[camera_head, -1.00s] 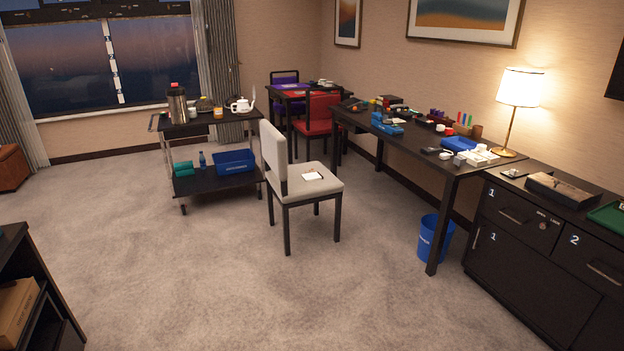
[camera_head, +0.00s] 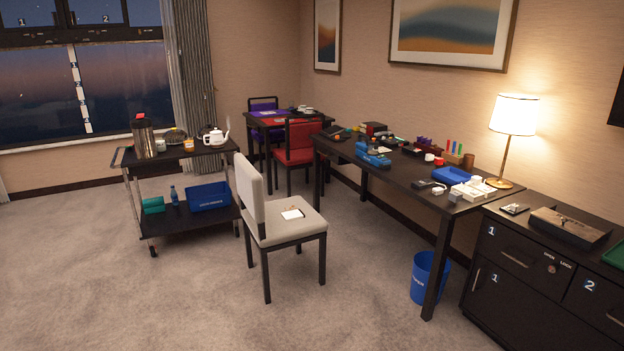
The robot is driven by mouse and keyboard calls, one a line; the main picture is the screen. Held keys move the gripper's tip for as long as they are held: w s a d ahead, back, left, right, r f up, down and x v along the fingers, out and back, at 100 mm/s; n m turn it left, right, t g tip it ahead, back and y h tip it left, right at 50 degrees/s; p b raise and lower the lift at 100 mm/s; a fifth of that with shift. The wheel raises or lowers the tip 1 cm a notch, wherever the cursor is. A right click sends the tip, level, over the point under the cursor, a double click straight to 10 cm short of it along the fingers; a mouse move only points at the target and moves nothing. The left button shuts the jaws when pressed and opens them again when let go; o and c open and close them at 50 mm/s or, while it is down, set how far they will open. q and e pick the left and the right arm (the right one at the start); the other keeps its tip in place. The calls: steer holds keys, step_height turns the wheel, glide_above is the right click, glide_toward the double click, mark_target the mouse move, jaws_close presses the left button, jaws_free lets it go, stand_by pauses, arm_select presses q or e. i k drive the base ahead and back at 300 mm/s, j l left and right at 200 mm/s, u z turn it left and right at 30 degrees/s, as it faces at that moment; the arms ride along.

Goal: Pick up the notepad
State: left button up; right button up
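A small white pad with a dark edge, likely the notepad (camera_head: 292,214), lies flat on the seat of the white chair (camera_head: 301,229). Something thin and brownish, too small to make out, lies on or beside its far edge. Another small flat item (camera_head: 514,209), dark with a whitish top, lies on the dark cabinet at the right; I cannot tell what it is. Neither of my grippers is in view.
A black cart (camera_head: 189,220) with a flask and teapot stands left of the chair. A long dark desk (camera_head: 400,172) with many small items stands to the right, with a blue bin (camera_head: 427,279) below. The carpet (camera_head: 200,310) in front is clear.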

mark_target(296, 213)
steer(key=i, duration=1.25)
steer(key=i+u, duration=0.1)
steer(key=i, duration=1.15)
